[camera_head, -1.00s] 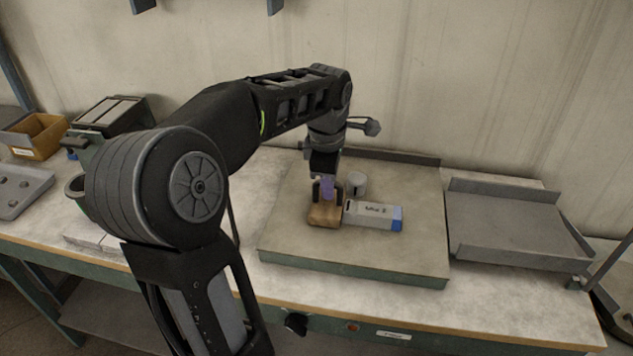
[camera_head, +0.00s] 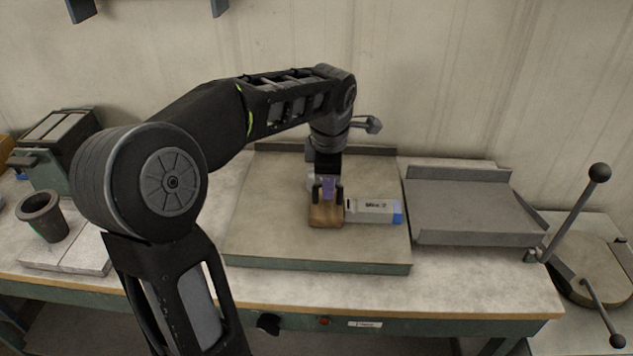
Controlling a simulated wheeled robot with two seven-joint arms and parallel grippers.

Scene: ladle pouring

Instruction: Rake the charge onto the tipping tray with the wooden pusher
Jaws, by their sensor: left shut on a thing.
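The wooden pusher (camera_head: 326,216) is a brown block with a purple grip, on the flat board (camera_head: 270,215). My left gripper (camera_head: 327,190) points down and is shut on the pusher's grip. The charge (camera_head: 372,211), a grey block with a label and a blue right end, lies just right of the pusher and seems to touch it. The grey tipping tray (camera_head: 465,232) with raised edges stands right of the board; the charge is still on the board, left of it. A small grey cylinder (camera_head: 311,182) is mostly hidden behind my gripper. My right gripper is out of view.
A lever with a black ball knob (camera_head: 599,173) rises right of the tray, near a round plate (camera_head: 590,272). A dark crucible-like cup (camera_head: 43,216) stands on pale slabs at the left. The board's front half is clear.

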